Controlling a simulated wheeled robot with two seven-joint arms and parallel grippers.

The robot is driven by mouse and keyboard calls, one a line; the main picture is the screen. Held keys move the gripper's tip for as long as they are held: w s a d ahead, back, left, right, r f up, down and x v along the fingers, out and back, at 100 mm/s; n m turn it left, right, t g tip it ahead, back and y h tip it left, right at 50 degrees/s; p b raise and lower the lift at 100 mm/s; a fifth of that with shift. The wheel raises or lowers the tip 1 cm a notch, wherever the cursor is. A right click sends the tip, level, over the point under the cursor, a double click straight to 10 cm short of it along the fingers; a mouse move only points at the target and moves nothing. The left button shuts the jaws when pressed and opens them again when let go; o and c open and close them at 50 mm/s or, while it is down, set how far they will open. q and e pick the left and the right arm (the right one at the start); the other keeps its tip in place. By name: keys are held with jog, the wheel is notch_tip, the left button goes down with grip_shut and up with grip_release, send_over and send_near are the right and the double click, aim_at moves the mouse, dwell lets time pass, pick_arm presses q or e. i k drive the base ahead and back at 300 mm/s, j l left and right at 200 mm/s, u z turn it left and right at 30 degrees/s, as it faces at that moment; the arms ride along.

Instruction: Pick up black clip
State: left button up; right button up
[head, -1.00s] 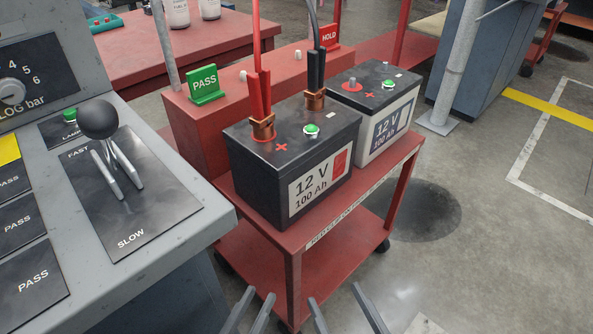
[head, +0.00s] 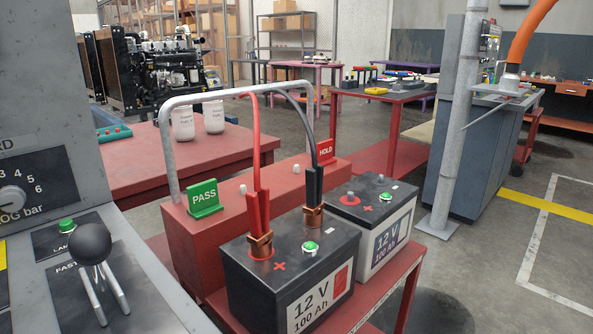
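The black clip (head: 314,186) stands upright on the near black battery (head: 245,283), its copper jaws at the battery's right-hand post. A black cable (head: 303,118) rises from its top toward the grey hoop. A red clip (head: 258,212) stands to its left on the same battery, its copper jaws at the post marked with a red plus, with a red cable above it. Neither of my grippers is in view.
A grey-sided battery (head: 385,246) stands behind to the right on the red cart (head: 374,299). A red box (head: 197,247) behind carries green PASS (head: 204,197) and red HOLD (head: 325,152) signs. The lever knob (head: 90,243) rises from the left console. A pole (head: 457,130) stands right.

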aim_at(314, 176)
jog(key=l+u, duration=0.5)
jog(key=l, duration=0.6)
jog(key=i+l+u, duration=0.2)
jog(key=l, duration=0.3)
jog(key=l+u, duration=0.2)
jog(key=l, duration=0.25)
jog(key=i+l+u, duration=0.2)
jog(key=l, duration=0.35)
jog(key=k, duration=0.1)
